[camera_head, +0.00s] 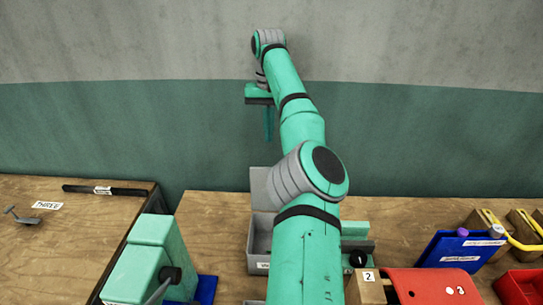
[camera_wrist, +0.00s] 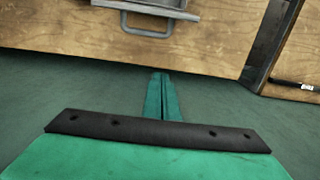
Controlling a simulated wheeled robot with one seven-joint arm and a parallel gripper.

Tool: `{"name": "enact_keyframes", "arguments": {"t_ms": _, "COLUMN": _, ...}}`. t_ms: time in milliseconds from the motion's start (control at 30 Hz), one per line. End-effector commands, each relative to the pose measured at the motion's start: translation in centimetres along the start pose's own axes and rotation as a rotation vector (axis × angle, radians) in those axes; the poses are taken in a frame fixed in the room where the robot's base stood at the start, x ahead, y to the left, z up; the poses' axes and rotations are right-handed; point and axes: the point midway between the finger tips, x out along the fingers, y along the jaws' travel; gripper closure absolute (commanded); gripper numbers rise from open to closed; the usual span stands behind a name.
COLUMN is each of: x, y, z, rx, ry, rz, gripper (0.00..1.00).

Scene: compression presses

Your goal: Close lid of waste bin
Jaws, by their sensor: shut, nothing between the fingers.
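The grey waste bin (camera_head: 259,251) stands on the wooden table in the middle of the head view, partly hidden by my arm. Its lid (camera_head: 260,188) is open and stands upright at the far side. The wrist view shows a grey part of the bin (camera_wrist: 165,4) at the top, with a looped handle (camera_wrist: 150,28). My gripper (camera_head: 268,122) is beyond the table, near the back wall, above and behind the lid, and apart from it. The wrist view shows its fingers (camera_wrist: 163,90) together and empty.
A teal press (camera_head: 150,255) stands left of the bin. A second table (camera_head: 70,235) is at left. The green wall (camera_head: 120,130) is close behind.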

Motion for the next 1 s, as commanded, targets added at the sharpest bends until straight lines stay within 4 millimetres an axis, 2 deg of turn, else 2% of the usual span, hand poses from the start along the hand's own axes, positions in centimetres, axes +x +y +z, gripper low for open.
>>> {"name": "enact_keyframes", "arguments": {"t_ms": 167, "x": 2.0, "y": 1.1, "z": 0.0, "rx": 0.011, "ry": -0.002, "rz": 0.002, "gripper": 1.00}}
{"name": "enact_keyframes", "arguments": {"t_ms": 300, "x": 4.5, "y": 1.4, "z": 0.0, "rx": 0.015, "ry": -0.002, "rz": 0.001, "gripper": 1.00}}
{"name": "enact_keyframes", "arguments": {"t_ms": 600, "x": 10.1, "y": 0.8, "z": 0.0, "rx": 0.009, "ry": -0.003, "rz": 0.001, "gripper": 1.00}}
{"name": "enact_keyframes", "arguments": {"t_ms": 1000, "x": 8.8, "y": 0.7, "z": 3.1, "rx": 0.008, "ry": 0.000, "rz": 0.000, "gripper": 1.00}}
